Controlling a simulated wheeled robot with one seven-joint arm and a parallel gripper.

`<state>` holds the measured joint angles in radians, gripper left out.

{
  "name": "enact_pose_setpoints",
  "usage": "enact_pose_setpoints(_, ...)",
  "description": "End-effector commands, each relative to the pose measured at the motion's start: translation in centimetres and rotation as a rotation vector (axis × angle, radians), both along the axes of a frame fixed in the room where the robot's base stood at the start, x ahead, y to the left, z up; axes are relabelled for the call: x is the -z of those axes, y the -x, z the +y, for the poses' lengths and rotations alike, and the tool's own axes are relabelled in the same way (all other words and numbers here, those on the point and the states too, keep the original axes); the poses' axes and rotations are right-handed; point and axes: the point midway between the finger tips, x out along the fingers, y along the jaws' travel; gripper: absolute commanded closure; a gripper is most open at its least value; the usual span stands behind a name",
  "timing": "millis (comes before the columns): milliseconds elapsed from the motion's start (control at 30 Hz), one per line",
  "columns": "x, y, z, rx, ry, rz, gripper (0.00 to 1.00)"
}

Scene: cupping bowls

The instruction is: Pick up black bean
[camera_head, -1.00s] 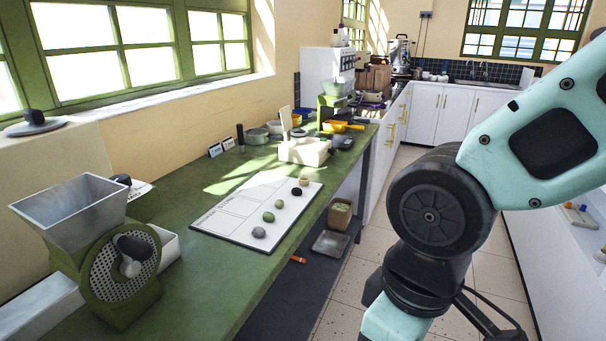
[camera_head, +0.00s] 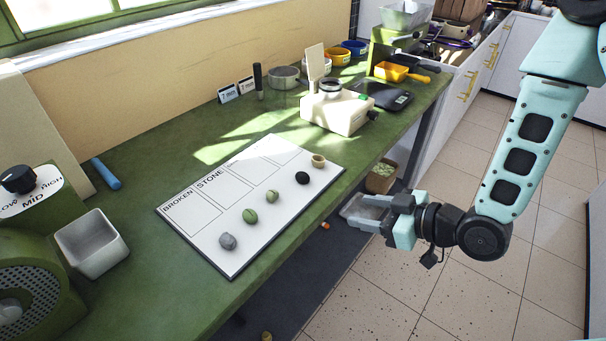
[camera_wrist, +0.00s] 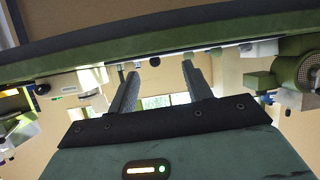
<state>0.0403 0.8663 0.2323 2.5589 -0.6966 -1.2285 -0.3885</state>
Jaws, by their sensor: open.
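The black bean (camera_head: 302,178) lies on the white sorting board (camera_head: 233,264), fourth in a row that runs along its right edge. A grey stone (camera_head: 228,241), two green beans (camera_head: 250,216) and a tan ring-like piece (camera_head: 318,161) lie in the same row. My gripper (camera_head: 375,215) is to the right of the table, over the floor side, apart from the bean and empty. In the wrist view my gripper (camera_wrist: 158,82) shows two spread fingers. A small dark spot there may be the bean, but I cannot tell.
A white box-shaped device (camera_head: 337,112) and a black scale (camera_head: 384,95) stand behind the board. A square white cup (camera_head: 91,243) and a green machine (camera_head: 30,290) are at the left. A metal tray (camera_head: 362,212) and bin (camera_head: 381,177) are below the table edge.

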Motion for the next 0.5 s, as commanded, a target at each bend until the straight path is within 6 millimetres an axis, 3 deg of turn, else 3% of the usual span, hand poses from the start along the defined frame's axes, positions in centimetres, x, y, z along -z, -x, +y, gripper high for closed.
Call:
enact_pose_setpoints(267,-1.0,0.3,-1.5,0.058,-0.225,-0.108,0.50)
enact_pose_setpoints(500,-0.3,-0.8,-0.3,0.061,-0.243,-0.125,0.50)
